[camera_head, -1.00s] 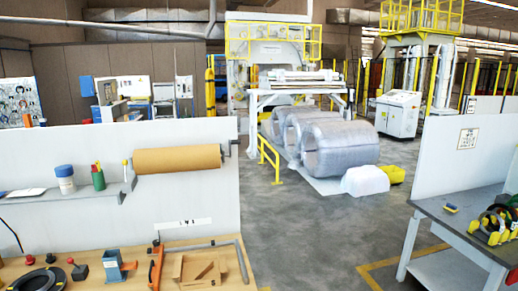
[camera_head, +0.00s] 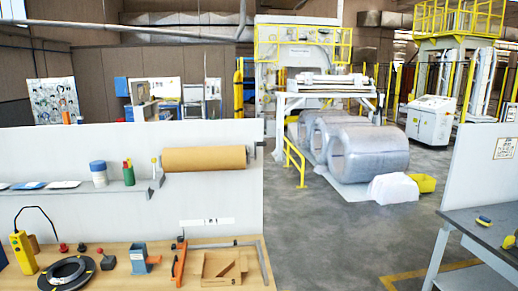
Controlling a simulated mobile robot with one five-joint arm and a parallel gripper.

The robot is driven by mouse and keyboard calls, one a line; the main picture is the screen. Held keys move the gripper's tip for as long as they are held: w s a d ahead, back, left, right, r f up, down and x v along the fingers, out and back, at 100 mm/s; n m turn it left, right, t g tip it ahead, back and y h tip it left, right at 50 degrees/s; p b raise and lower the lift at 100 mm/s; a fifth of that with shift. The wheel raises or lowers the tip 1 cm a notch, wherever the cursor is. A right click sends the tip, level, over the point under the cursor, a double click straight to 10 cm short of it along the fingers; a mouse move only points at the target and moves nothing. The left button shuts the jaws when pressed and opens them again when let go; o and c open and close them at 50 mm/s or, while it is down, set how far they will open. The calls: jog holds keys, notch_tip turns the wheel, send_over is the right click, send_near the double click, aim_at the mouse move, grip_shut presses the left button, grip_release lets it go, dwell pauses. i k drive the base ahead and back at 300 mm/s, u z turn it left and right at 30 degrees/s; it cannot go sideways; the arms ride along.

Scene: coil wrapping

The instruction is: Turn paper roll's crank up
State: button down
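The brown paper roll (camera_head: 204,159) is mounted level on the front of a white panel, above the wooden bench. At its right end is a small grey fitting (camera_head: 251,152) that looks like the crank; it is too small to tell its angle clearly. A grey bracket and shelf (camera_head: 125,187) stand at the roll's left end. My gripper is not in view, so its state and its distance from the crank do not show.
The wooden bench (camera_head: 232,257) below holds a blue clamp (camera_head: 139,258), an orange-red tool (camera_head: 179,262), a wooden tray and black rings (camera_head: 69,272). Wrapped coils (camera_head: 368,152) stand behind. A grey table (camera_head: 491,240) is at right. Floor between bench and table is clear.

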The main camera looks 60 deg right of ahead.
aim_at(232, 158)
jog(key=z, duration=0.05)
jog(key=i, duration=1)
